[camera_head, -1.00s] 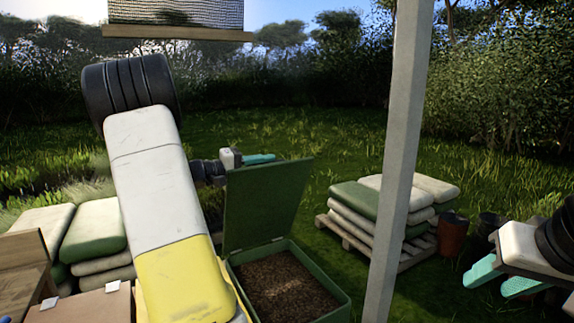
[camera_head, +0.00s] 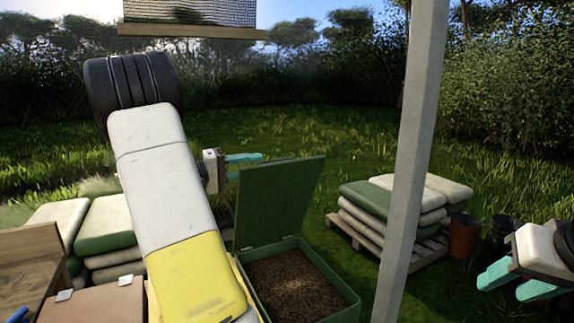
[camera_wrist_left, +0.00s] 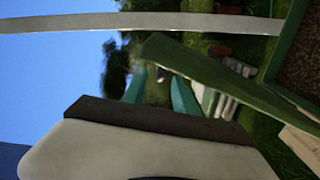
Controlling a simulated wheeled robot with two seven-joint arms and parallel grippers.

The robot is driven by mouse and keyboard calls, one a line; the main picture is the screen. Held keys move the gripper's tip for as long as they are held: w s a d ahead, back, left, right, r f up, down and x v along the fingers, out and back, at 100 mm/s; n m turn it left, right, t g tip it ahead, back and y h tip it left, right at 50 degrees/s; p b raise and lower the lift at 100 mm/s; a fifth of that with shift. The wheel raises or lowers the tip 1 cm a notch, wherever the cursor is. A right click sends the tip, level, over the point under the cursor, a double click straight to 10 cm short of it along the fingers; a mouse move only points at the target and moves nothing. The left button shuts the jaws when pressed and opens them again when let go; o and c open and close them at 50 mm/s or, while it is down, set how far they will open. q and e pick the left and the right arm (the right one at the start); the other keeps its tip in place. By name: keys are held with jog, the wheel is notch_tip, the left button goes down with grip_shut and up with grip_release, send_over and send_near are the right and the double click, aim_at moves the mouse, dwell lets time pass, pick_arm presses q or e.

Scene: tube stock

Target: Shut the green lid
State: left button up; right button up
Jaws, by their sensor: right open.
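The green lid (camera_head: 280,200) stands raised from the back edge of a green box (camera_head: 337,293), leaning slightly back. Brown loose material (camera_head: 292,283) shows inside the box. My left gripper (camera_head: 238,167) is at the lid's upper left corner in the head view, its teal fingers spread with nothing seen between them. In the left wrist view the fingers (camera_wrist_left: 160,82) are apart, close to the lid's edge (camera_wrist_left: 215,80); I cannot tell if they touch it. My right gripper (camera_head: 510,284) is open and empty at the far right, away from the box.
A grey post (camera_head: 408,160) stands just right of the box. Sacks (camera_head: 372,200) lie stacked on a pallet (camera_head: 352,239) behind it, with pots (camera_head: 465,236) beside them. More sacks (camera_head: 105,222) and a cardboard-coloured box (camera_head: 95,303) are at the left. Grass lies open behind the lid.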

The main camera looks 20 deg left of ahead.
pick_arm(q)
jog(key=shift+a, duration=0.1)
jog(key=c, duration=0.7)
jog(key=shift+s+a+r, duration=0.2)
jog(key=shift+a+r, duration=0.05)
jog(key=shift+a, duration=0.25)
grip_shut()
jog(key=w+a+r+m+g+h, duration=0.2)
jog(key=a+r+m+g, duration=0.25)
jog(key=a+m, duration=0.2)
jog(key=w+d+f, duration=0.3)
jog(key=w+d, duration=0.1)
jog(key=d, duration=0.5)
jog(key=shift+w+d+f+t, duration=0.15)
jog(key=shift+d+f+t, duration=0.1)
jog(key=shift+t, duration=0.2)
